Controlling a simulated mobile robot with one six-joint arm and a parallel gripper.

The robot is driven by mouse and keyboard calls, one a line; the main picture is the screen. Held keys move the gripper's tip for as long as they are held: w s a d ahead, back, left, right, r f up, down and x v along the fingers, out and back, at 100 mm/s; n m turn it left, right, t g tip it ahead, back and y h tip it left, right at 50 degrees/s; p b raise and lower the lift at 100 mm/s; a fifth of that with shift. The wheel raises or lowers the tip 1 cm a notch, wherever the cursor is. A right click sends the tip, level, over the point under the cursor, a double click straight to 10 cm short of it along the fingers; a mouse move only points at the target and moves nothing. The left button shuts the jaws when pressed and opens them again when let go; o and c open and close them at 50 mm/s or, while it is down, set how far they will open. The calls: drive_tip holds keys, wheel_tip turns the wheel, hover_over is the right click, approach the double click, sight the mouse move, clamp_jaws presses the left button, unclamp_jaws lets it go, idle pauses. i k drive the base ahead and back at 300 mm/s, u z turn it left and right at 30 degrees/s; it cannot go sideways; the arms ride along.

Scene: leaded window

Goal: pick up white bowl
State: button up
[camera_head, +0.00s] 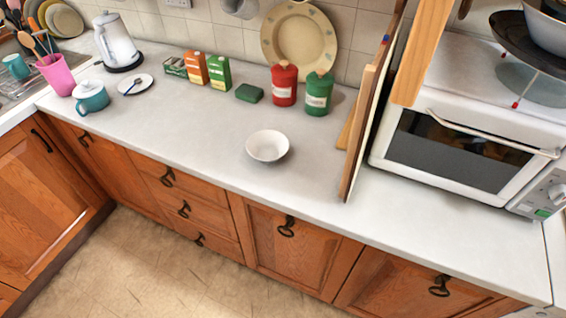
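A small white bowl (268,146) stands upright and looks empty on the pale grey countertop (190,135), near the middle of the picture. It sits a little back from the counter's front edge, with nothing touching it. My gripper does not show in this view, so its place relative to the bowl cannot be seen.
Red (284,84) and green (318,93) canisters and a dark green block (249,92) stand behind the bowl. Upright boards (366,125) rise to its right, beside a white microwave (455,140). A teal pot (91,97) stands left. Counter around the bowl is clear.

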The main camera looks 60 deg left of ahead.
sight(266, 146)
drive_tip(key=z, duration=0.35)
drive_tip(key=k, duration=1.2)
drive_tip(key=z, duration=1.35)
drive_tip(key=k, duration=0.15)
drive_tip(key=u, duration=2.8)
drive_tip(key=i, duration=0.15)
drive_tip(key=u, duration=0.3)
